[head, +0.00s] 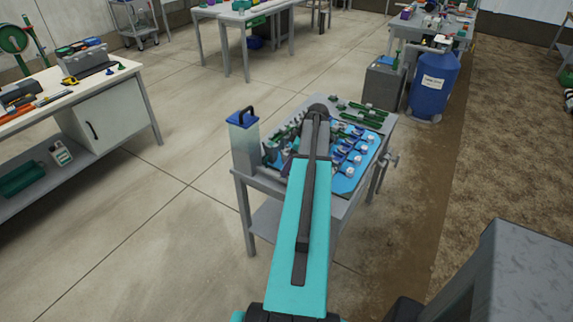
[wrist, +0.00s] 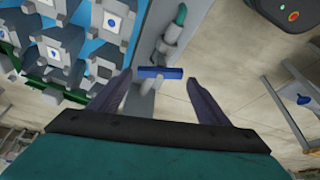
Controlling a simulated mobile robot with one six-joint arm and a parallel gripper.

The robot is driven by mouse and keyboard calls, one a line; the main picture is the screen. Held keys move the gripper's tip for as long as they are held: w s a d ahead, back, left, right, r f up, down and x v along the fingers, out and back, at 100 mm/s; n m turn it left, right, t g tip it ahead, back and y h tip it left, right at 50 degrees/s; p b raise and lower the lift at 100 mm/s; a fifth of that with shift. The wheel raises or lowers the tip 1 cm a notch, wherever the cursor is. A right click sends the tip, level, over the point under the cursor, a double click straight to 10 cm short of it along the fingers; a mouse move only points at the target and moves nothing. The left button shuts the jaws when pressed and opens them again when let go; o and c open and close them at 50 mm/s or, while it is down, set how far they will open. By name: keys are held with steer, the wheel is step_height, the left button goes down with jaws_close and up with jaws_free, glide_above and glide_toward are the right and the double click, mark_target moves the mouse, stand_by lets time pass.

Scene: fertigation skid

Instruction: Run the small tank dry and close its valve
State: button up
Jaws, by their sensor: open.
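A squarish pale tank (head: 245,150) with a blue top and a black handle stands upright at the left end of the skid table in the head view; its liquid level is unclear. In the wrist view, my gripper (wrist: 159,78) is open, with its two dark fingers spread. A blue bar-shaped valve handle (wrist: 172,72) lies crosswise between and just beyond the fingertips; I see no finger closed on it. A grey pipe fitting (wrist: 170,38) with a green end is above it in that view. In the head view my arm hides the gripper.
The skid table (head: 262,182) carries green pipes and a blue panel (head: 343,184) with several grey valve units. A blue drum (head: 433,85) stands behind it on the right. A white workbench (head: 105,88) is at left. Concrete floor (head: 130,215) between them is clear.

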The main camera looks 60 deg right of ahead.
steer(key=shift+x, duration=1.05)
steer(key=shift+c, duration=0.4)
steer(key=c, duration=0.7)
steer(key=o, duration=0.8)
steer(key=shift+r, duration=0.1)
